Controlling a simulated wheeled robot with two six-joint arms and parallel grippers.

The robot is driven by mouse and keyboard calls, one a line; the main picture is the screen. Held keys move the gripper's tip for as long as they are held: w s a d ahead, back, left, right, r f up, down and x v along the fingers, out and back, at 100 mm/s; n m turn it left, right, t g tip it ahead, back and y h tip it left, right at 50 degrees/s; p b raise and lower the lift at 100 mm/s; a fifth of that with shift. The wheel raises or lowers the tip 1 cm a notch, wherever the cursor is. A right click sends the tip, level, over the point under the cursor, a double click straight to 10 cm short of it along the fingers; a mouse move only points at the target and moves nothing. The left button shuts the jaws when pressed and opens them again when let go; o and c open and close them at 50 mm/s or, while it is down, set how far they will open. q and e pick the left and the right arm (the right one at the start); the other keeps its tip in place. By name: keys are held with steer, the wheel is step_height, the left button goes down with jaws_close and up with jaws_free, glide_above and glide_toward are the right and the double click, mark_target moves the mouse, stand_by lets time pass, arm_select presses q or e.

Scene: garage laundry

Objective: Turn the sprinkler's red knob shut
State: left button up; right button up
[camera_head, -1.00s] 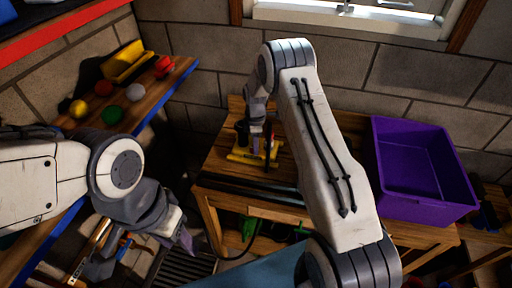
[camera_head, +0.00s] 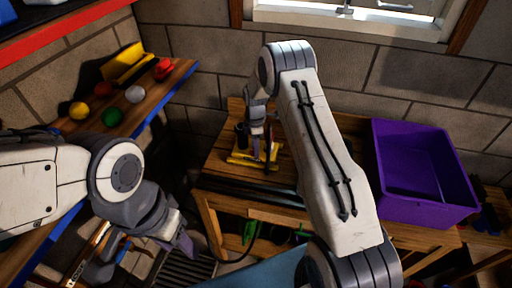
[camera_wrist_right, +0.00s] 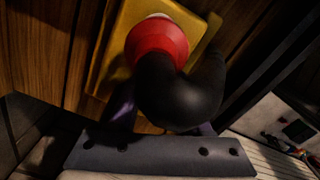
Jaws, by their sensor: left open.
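The sprinkler has a yellow base (camera_head: 240,158) and stands on the wooden table in the head view. In the right wrist view its red knob (camera_wrist_right: 158,40) sits above the yellow base (camera_wrist_right: 112,62), with a black curved pipe (camera_wrist_right: 182,92) in front. My right gripper (camera_head: 257,148) points down at the sprinkler. In the wrist view its purple fingers (camera_wrist_right: 162,120) are spread apart below the knob, and the black pipe partly covers them. I cannot tell whether they touch anything. My left gripper (camera_head: 186,242) is open and empty, low at the left, away from the sprinkler.
A purple bin (camera_head: 424,185) stands on the right of the table. A wooden shelf (camera_head: 150,110) on the left bears several coloured balls and a yellow thing. My right forearm crosses over the table and hides part of it. A window is at the back.

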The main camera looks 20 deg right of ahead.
step_height(320, 180, up, 10)
steer(key=b, duration=0.2)
steer(key=shift+r, duration=0.2)
stand_by(0.5)
